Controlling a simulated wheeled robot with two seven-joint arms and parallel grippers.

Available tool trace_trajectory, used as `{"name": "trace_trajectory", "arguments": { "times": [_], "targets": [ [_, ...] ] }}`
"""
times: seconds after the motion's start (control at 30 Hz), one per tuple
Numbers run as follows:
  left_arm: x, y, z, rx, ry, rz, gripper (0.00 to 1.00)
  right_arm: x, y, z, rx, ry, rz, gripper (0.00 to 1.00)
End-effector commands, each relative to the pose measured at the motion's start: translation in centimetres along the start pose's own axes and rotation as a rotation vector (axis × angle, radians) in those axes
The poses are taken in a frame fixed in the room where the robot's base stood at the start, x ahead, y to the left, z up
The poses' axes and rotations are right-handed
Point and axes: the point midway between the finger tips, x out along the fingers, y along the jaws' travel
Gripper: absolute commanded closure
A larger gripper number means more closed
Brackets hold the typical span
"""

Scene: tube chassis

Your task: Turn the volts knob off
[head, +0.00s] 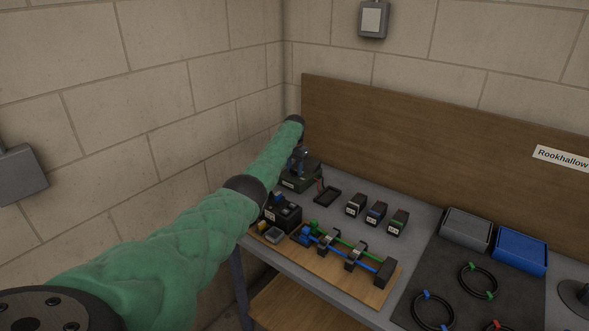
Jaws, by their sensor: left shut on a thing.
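My left arm, in a green sleeve, reaches to the back left corner of the bench. My left gripper (301,159) points down at a dark box-shaped unit (292,184) there. It is shut on a small part of that unit, which I take to be the volts knob. The fingers and arm cover the knob, so its pointer and marks cannot be read. My right gripper is not in view.
A wooden board (375,291) with blue and green tubes and a black box (283,213) lies in front of the unit. Grey (466,230) and blue (520,251) bins and cable loops are right.

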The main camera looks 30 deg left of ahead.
Motion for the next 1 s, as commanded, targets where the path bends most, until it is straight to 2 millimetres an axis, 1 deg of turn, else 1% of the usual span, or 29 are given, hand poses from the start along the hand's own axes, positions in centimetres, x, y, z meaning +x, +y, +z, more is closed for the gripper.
{"name": "trace_trajectory", "arguments": {
  "times": [0.47,0.5,0.57,0.6,0.87,1.0],
  "targets": [
    [-0.01,-0.01,0.01,0.015,0.0,0.0,0.83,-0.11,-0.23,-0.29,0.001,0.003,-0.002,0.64],
    [-0.01,-0.01,0.01,0.015,0.0,0.0,0.58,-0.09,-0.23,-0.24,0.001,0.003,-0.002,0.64],
    [-0.01,-0.01,0.01,0.015,0.0,0.0,0.46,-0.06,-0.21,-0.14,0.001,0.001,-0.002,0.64],
    [-0.01,-0.01,0.01,0.015,0.0,0.0,0.38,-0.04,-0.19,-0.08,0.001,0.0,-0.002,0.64],
    [-0.02,-0.02,0.01,0.014,0.0,0.0,0.38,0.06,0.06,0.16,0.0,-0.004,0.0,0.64],
    [-0.54,-0.04,-0.02,0.014,0.0,0.0,0.38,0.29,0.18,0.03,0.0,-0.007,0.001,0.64]
  ]
}}
